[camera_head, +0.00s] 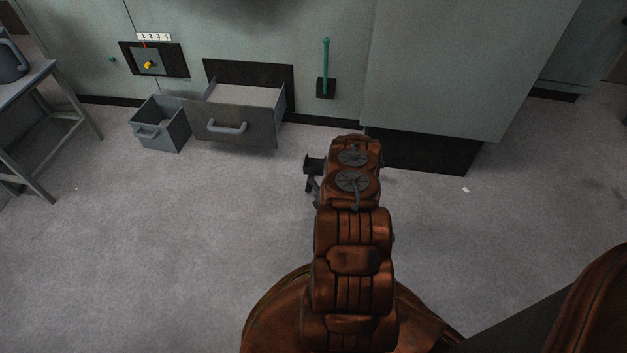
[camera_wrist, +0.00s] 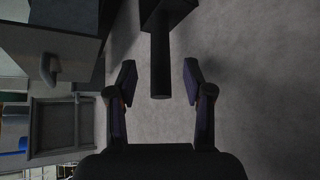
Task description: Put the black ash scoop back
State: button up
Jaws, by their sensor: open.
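In the wrist view, a black scoop-like piece (camera_wrist: 161,62) shows a round handle coming down from a wider dark block at the top edge. I take it to be the ash scoop; its far end is cut off. My gripper (camera_wrist: 159,72) is open, with one finger on each side of the handle and a visible gap on both sides. In the head view, my gripper (camera_head: 314,185) is mostly hidden by my arm, left of the wrist. A dark block (camera_head: 313,163) shows just there, likely part of the scoop.
A grey drawer (camera_head: 235,125) stands pulled out of the cabinet wall, with an open grey bin (camera_head: 160,132) at its left. A green lever (camera_head: 326,68) is on the wall. A grey table (camera_head: 22,80) stands at the far left. The floor between is clear.

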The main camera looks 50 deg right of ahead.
jog(key=p+v, duration=0.2)
jog(key=v, duration=0.4)
jog(key=shift+s+r, duration=0.2)
jog(key=shift+r, duration=0.05)
jog(key=w+a+r+m+g+y, duration=0.3)
jog(key=w+a+r+y, duration=0.15)
jog(key=w+r, duration=0.65)
jog(key=s+a+r+m+g, duration=0.2)
jog(key=a+r+m+g, duration=0.3)
jog(key=a+r, duration=0.95)
jog(key=s+a+r+m+g+y, duration=0.1)
jog(key=s+a+r+m+g, duration=0.1)
jog(key=s+a+r, duration=0.4)
jog(key=s+a+r+m+g, duration=0.1)
jog(key=s+a+r+m, duration=0.1)
jog(key=s+a+r, duration=0.35)
jog(key=s+a+r+m+g, duration=0.2)
jog(key=s+r, duration=0.5)
jog(key=s, duration=0.5)
jog(key=s+a+r+m+g, duration=0.3)
jog(key=s+a+r, duration=0.3)
jog(key=s, duration=0.7)
jog(key=shift+r+m+y, duration=0.35)
jog(key=shift+r+m, duration=0.05)
jog(key=shift+r, duration=0.45)
